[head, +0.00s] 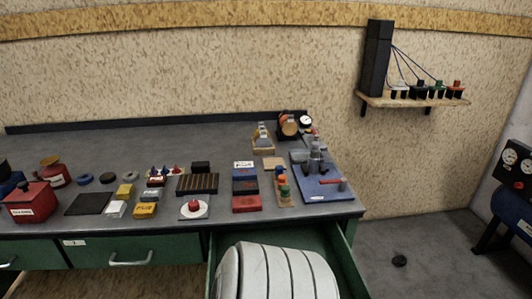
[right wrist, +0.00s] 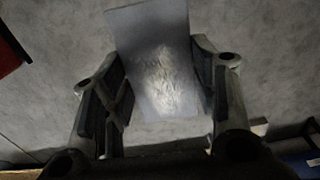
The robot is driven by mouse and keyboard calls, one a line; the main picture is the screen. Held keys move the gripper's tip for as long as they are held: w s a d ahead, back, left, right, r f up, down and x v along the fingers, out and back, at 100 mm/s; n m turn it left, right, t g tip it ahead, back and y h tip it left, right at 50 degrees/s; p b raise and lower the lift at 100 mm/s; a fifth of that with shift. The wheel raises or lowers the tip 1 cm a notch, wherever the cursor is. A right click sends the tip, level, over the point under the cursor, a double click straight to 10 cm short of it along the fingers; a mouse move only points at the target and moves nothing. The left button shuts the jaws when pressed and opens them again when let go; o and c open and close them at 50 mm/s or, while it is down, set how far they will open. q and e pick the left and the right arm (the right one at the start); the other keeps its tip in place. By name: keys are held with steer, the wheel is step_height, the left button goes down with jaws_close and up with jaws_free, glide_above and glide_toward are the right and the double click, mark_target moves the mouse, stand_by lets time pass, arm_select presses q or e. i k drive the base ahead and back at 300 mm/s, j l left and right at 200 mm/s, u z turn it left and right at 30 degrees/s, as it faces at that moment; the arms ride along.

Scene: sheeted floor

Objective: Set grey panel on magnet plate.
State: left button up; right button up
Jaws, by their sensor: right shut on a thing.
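The grey panel (right wrist: 158,62) is a flat, light rectangle with a bright sheen in the right wrist view. My right gripper (right wrist: 160,85) is shut on it, with one finger at each side edge. The panel reaches past the fingers toward the top of that view. I do not see either gripper in the head view. A flat dark plate (head: 90,204) lies bare on the left part of the bench, but I cannot tell whether it is the magnet plate.
The grey bench (head: 110,145) holds many small blocks and tools, with free room along its back. A blue board (head: 325,187) lies at its right end. A green drawer (head: 346,262) stands open in front. A wall shelf (head: 412,101) is at the upper right.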

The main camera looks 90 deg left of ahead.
mark_target(198, 181)
steer(key=k+j+z, duration=0.1)
steer(key=k+z, duration=0.25)
steer(key=k+l+z, duration=0.1)
steer(key=k+z, duration=0.3)
steer(key=k, duration=0.2)
steer(key=k+l+z, duration=0.2)
steer(key=k+z, duration=0.15)
steer(key=k+j+u, duration=0.25)
steer(key=k, duration=0.15)
steer(key=k+j+u, duration=0.2)
steer(key=k, duration=0.25)
steer(key=u, duration=1.6)
